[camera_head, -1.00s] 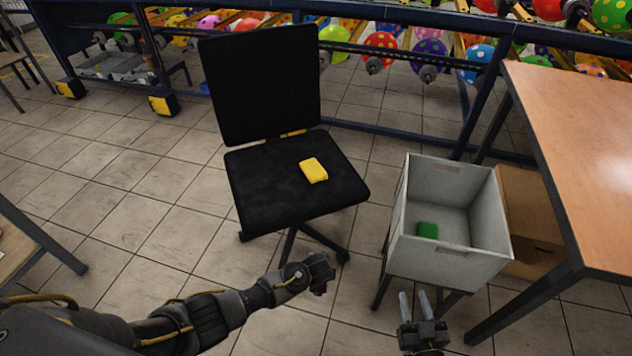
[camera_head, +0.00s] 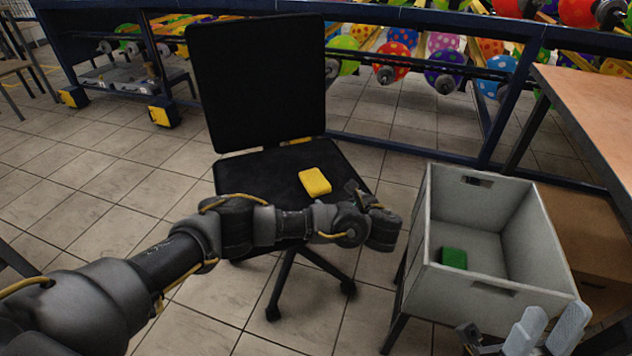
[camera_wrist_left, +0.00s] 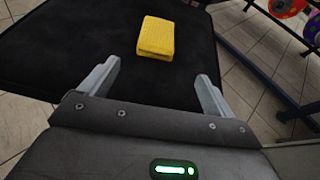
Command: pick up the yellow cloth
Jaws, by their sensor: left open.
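The yellow cloth (camera_head: 314,182) is a small folded block lying on the black seat of the office chair (camera_head: 258,165). In the left wrist view the cloth (camera_wrist_left: 155,38) lies just beyond my fingertips, toward the top of the picture and not between them. My left gripper (camera_wrist_left: 157,72) is open and empty over the seat; in the head view its fingers are hard to make out behind the wrist. My right gripper (camera_head: 556,314) is at the lower right, by the bin's front side, with its two fingers apart and nothing visible between them.
A grey bin (camera_head: 478,284) holding a green cloth (camera_head: 454,258) stands right of the chair. A wooden table (camera_head: 590,105) is at the far right. The chair's backrest (camera_head: 257,85) rises behind the seat. A rack of balloons (camera_head: 445,65) is at the back.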

